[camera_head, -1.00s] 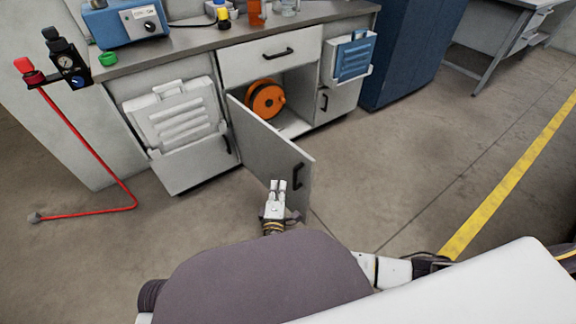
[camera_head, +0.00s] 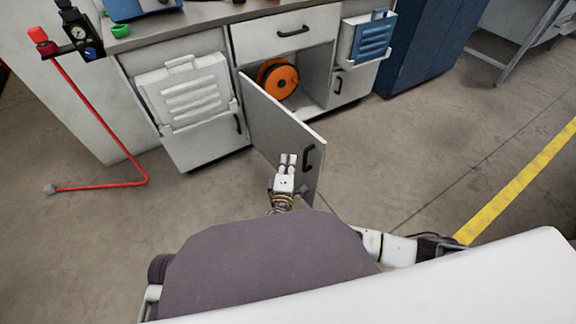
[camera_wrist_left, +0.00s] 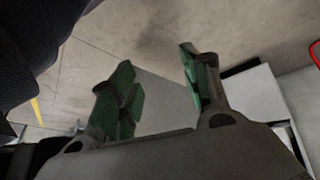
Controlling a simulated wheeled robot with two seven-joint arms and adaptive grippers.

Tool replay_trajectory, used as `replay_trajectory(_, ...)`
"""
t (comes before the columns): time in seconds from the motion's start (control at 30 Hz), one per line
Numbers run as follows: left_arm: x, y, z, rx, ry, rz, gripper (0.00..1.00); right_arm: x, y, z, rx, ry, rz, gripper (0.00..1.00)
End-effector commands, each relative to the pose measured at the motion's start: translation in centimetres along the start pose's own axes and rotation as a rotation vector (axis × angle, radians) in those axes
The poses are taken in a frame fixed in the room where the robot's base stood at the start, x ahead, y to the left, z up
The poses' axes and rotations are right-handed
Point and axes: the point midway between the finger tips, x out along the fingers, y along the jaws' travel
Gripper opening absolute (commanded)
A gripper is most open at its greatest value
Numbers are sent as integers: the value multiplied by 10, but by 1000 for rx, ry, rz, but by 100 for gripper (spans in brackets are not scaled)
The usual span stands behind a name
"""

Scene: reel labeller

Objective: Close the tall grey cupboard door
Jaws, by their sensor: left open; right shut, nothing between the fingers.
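The grey cupboard door (camera_head: 270,120) stands open below the workbench drawer, swung out toward me. Its dark handle (camera_head: 308,158) is near the free edge.
An orange reel (camera_head: 278,78) sits inside the open cupboard. A white rack (camera_head: 185,95) hangs on the bench front at left, a blue one (camera_head: 370,42) at right. A red bent rod (camera_head: 105,125) stands at far left. The floor (camera_head: 420,150) right of the door is clear.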

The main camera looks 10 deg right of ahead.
Motion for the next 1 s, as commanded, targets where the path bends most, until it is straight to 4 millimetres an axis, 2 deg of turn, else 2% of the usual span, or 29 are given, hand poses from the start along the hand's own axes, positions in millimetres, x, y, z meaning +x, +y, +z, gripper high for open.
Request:
replay_trajectory(0.63,43,1,20,-38,69,37,47,75,-1,0,-1,-1,3,0)
replay_trajectory(1.0,59,1,22,-55,118,50,47,97,-1,25,-2,-1,1,0)
